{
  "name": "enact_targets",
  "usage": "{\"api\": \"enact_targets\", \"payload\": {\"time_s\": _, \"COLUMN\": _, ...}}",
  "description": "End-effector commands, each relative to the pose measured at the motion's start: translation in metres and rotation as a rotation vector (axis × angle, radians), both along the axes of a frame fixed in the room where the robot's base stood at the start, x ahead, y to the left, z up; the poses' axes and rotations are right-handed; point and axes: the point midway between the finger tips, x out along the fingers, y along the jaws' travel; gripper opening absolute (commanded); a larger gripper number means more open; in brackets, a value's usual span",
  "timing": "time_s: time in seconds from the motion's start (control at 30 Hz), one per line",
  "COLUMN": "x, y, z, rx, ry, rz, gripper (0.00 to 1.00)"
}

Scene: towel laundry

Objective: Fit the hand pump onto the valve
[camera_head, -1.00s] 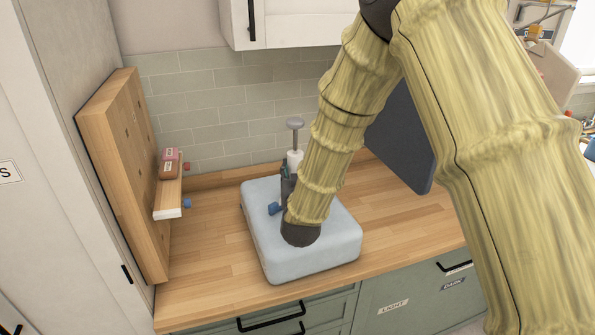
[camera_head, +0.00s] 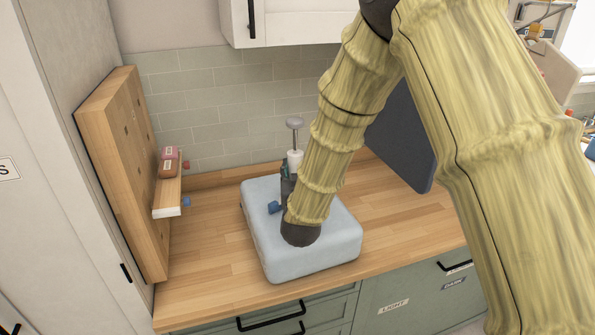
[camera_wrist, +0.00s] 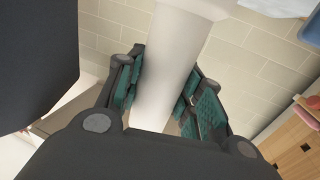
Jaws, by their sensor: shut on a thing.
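The hand pump (camera_head: 294,158) has a white body and a grey T-shaped handle on top. It stands upright above the pale blue puffy bag (camera_head: 262,233) on the counter. My gripper (camera_head: 288,172) is shut on the pump, mostly behind my arm in the head view. In the wrist view the white pump body (camera_wrist: 168,85) sits between the green-padded fingers of my gripper (camera_wrist: 165,95). A small blue piece (camera_head: 274,207), perhaps part of the valve, shows at the bag's top left of my arm. The pump's lower end and its contact with the valve are hidden.
A wooden board (camera_head: 125,170) with a small shelf (camera_head: 168,197) holding a reddish-brown box (camera_head: 168,166) stands at the left. A dark panel (camera_head: 400,140) leans behind my arm at the right. The wooden counter (camera_head: 208,255) is clear left of the bag.

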Motion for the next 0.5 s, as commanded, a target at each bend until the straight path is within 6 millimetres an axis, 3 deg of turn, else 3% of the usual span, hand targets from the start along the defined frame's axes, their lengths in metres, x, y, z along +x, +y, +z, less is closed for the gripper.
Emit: {"api": "enact_targets", "payload": {"time_s": 0.5, "x": 0.0003, "y": 0.0000, "z": -0.0025, "rx": 0.000, "ry": -0.002, "rz": 0.000, "gripper": 0.00}}
